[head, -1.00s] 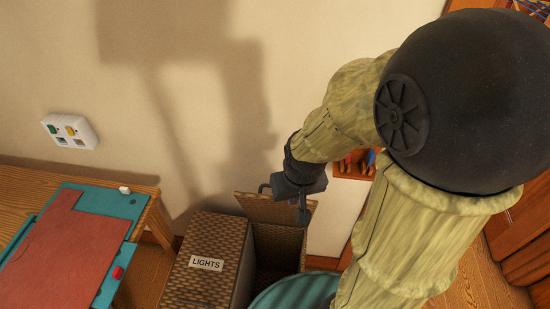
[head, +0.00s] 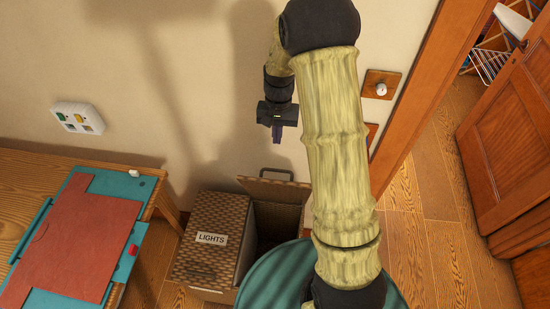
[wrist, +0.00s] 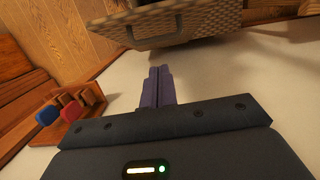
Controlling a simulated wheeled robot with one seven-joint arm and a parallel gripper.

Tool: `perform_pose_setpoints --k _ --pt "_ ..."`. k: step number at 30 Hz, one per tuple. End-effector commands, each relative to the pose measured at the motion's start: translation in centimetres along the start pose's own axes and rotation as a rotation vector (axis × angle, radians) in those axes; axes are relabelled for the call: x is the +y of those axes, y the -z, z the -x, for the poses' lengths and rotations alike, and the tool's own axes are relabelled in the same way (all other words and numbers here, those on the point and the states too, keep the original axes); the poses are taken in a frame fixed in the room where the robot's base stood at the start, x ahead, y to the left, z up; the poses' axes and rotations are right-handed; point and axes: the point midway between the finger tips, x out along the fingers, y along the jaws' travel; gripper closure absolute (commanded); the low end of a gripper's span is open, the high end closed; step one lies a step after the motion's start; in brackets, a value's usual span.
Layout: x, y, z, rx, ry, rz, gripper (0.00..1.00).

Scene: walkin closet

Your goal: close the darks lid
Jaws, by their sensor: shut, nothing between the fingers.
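A brown woven hamper stands against the wall. Its lights side (head: 200,255) carries a "LIGHTS" label and has its lid down. Beside it, the darks compartment is open, with a dark inside. The darks lid (head: 265,189) is raised and tilted back toward the wall, with a dark handle (head: 278,172) on its upper edge. My gripper (head: 277,138) is shut and empty, above the lid and apart from it. In the wrist view my shut fingers (wrist: 157,87) show below the lid's handle (wrist: 155,38), not touching it.
A wooden table (head: 170,210) with a red and teal board (head: 75,245) stands at left. A teal round thing (head: 265,285) is in front of the hamper, partly hiding it. A wooden door (head: 510,130) is at right. Floor between is clear.

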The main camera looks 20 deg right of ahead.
Motion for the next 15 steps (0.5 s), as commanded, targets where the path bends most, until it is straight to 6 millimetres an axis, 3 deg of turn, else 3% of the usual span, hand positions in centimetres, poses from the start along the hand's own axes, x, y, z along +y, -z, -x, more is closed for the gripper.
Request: perform_pose_setpoints --k 4,15 --pt "-0.33 1.05 -0.87 -0.026 -0.003 -0.027 1.0" --pt "-0.35 1.04 -1.0 -0.027 -0.003 -0.027 1.0"
